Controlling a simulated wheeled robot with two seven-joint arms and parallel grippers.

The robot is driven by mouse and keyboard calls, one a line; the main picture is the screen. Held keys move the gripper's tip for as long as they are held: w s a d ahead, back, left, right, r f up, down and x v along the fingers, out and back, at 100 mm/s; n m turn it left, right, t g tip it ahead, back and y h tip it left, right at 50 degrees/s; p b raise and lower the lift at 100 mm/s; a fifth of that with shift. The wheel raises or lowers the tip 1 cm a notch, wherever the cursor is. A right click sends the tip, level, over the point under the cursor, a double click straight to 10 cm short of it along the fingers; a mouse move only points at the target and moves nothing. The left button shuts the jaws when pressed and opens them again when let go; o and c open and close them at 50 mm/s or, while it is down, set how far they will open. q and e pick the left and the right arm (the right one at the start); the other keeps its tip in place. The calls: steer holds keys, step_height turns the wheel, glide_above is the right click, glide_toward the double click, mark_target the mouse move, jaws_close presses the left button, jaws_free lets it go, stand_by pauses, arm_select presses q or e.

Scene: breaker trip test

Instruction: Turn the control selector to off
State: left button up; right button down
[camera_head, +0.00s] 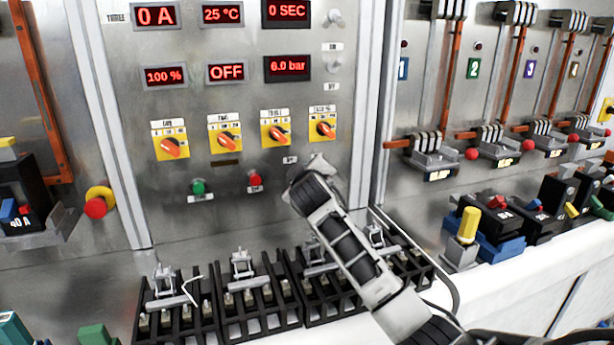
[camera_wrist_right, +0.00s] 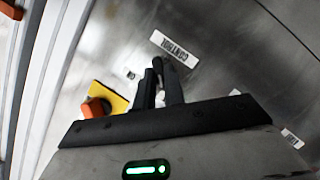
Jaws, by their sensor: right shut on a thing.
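My right arm comes in from the lower right in the head view. Its gripper (camera_head: 303,177) is up against the grey metal panel, right of a red push button (camera_head: 255,179). In the right wrist view the two dark fingers (camera_wrist_right: 165,72) are close together at the panel, beside a white label reading CONTROL (camera_wrist_right: 175,49). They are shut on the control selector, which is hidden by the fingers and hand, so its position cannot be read. My left gripper is not in view.
Several orange knobs on yellow plates (camera_head: 226,140) sit in a row above. A green button (camera_head: 198,187) is left of the red one. The OFF display (camera_head: 226,72) is lit. Black racks (camera_head: 255,325) with metal clamps stand below. Breaker columns (camera_head: 436,160) are at the right.

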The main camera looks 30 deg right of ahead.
steer(key=c, duration=1.5)
jaws_free()
arm_select(q)
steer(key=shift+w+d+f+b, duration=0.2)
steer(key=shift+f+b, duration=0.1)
steer(key=shift+b, duration=0.55)
arm_select(e)
steer(key=v, duration=1.6)
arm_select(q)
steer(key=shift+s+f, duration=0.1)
